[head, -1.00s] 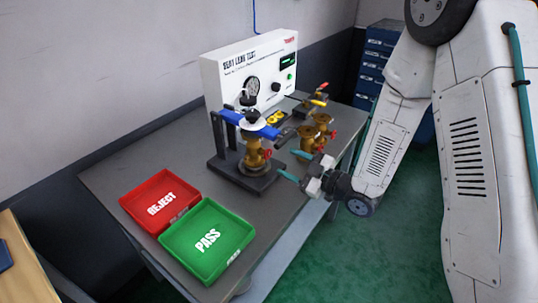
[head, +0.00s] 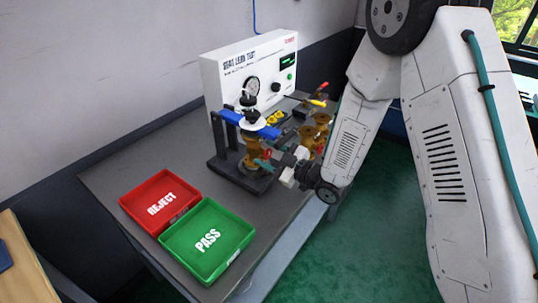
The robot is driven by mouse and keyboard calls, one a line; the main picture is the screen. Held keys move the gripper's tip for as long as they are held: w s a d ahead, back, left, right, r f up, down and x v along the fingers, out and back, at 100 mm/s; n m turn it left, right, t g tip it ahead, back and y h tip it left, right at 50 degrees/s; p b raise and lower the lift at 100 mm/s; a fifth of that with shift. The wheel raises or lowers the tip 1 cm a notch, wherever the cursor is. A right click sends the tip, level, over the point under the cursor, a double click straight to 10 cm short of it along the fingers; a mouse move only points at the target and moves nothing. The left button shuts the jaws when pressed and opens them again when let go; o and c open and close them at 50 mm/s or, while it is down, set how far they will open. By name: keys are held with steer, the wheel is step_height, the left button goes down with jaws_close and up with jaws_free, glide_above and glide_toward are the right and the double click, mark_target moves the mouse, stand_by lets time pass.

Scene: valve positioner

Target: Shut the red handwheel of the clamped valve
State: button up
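The clamped valve (head: 251,153) is a brass body standing upright in a dark fixture (head: 225,170) with a blue clamp bar (head: 258,129) across its top. Its red handwheel (head: 267,152) faces right, towards my gripper, and is partly hidden. My gripper (head: 268,165) reaches in from the right, with its teal fingertips at or just beside the handwheel. I cannot tell whether the fingers touch the wheel, or whether they are open or shut.
The white test unit (head: 225,75) with a gauge stands behind the fixture. More brass valves (head: 309,134) stand close to the right, behind my arm. A red REJECT tray (head: 145,207) and a green PASS tray (head: 190,258) lie at the front left. The bench (head: 135,160) is clear left of the fixture.

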steer(key=c, duration=0.8)
steer(key=shift+m, duration=0.7)
steer(key=o, duration=1)
steer(key=shift+d, duration=0.1)
steer(key=v, duration=0.7)
steer(key=shift+s+d, duration=0.2)
steer(key=shift+s, duration=0.05)
